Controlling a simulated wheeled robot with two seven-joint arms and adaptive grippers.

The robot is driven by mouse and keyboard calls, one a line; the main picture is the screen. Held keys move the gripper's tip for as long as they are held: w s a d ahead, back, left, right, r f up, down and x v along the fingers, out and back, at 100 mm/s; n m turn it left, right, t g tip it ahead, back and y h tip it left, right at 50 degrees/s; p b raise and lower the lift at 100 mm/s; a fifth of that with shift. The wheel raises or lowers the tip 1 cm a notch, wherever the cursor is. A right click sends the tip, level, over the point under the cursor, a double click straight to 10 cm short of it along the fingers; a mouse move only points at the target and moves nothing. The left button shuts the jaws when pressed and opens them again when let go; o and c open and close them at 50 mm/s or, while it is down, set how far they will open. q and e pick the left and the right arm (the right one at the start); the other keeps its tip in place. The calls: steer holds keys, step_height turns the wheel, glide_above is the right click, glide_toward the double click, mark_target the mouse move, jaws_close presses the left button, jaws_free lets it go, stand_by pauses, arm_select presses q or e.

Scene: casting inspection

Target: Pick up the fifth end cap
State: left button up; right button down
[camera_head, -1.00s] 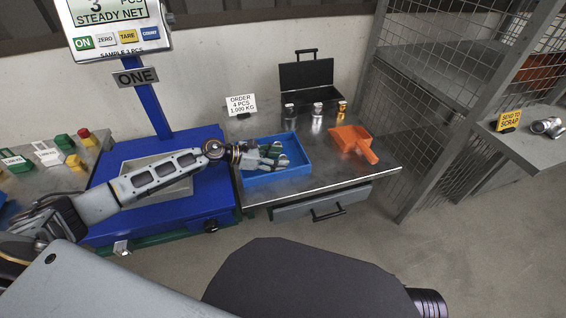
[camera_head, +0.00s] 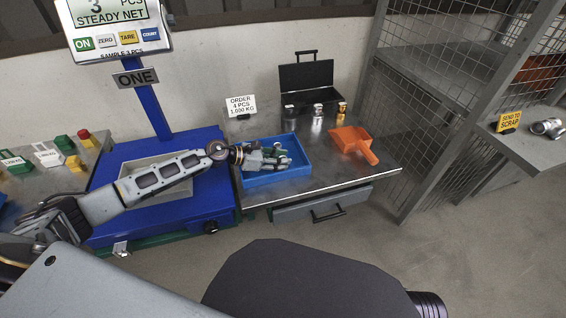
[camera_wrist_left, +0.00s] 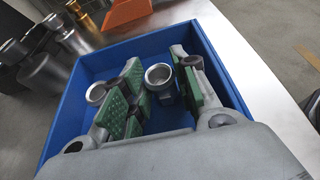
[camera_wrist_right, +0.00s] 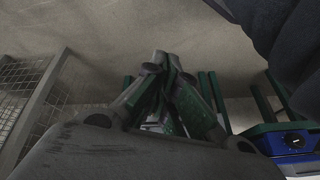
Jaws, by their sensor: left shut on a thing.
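The blue tray (camera_head: 305,165) stands on the metal table, and my left gripper (camera_head: 280,160) reaches down into it from the left.
An orange scoop (camera_head: 353,142) lies right of the tray. Several small metal samples (camera_head: 318,110) stand behind, before an open black case (camera_head: 306,85). The blue scale (camera_head: 195,205) is at left, with an order card (camera_head: 241,106) behind the tray. A scrap shelf (camera_head: 535,150) holds silver fittings (camera_head: 548,127).

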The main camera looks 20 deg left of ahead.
arm_select(q)
steer(key=shift+c, duration=1.2)
steer(key=shift+r, duration=0.1)
